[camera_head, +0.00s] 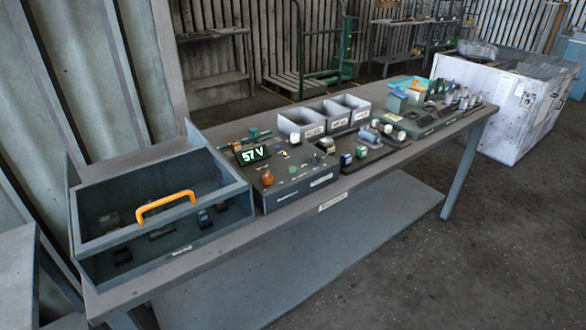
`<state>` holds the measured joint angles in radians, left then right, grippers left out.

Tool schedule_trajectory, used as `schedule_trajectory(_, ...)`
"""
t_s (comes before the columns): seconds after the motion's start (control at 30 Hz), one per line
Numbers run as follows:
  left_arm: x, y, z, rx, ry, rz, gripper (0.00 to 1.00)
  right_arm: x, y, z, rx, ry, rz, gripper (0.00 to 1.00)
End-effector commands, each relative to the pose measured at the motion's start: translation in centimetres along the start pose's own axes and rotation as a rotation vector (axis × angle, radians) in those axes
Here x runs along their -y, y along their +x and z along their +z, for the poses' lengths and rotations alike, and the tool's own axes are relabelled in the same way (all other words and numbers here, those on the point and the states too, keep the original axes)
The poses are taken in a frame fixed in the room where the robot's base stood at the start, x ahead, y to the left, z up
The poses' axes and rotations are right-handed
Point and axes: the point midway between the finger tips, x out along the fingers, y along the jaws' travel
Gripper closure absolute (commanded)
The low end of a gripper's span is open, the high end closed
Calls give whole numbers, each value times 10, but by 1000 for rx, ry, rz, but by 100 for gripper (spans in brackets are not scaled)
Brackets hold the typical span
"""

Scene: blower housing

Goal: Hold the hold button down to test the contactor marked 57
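A dark test panel (290,188) stands on the bench, with a lit green display (252,155) that appears to read "57 V". An orange knob or button (267,178) stands up at its front left, and a round green button (292,169) sits near its middle. I cannot tell which control is the hold button. Neither gripper is in view.
A grey open-topped drawer box (90,226) with an orange handle (165,205) holds several small dark parts at the bench's left end. Labelled grey bins (303,122) stand behind the panel. More devices and bottles (463,98) crowd the right end. Floor (450,260) in front is clear.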

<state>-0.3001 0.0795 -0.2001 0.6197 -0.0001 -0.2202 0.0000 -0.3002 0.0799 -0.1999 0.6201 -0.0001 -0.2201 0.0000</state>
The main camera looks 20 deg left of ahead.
Motion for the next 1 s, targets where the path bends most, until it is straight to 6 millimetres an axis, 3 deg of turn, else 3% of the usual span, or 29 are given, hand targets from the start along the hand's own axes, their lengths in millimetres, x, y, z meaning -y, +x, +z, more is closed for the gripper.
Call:
schedule_trajectory(0.03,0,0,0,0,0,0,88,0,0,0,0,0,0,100)
schedule_trajectory(0.1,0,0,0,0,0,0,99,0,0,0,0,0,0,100)
schedule_trajectory(0.13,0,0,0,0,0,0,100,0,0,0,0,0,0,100)
schedule_trajectory(1.0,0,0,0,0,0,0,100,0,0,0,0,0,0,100)
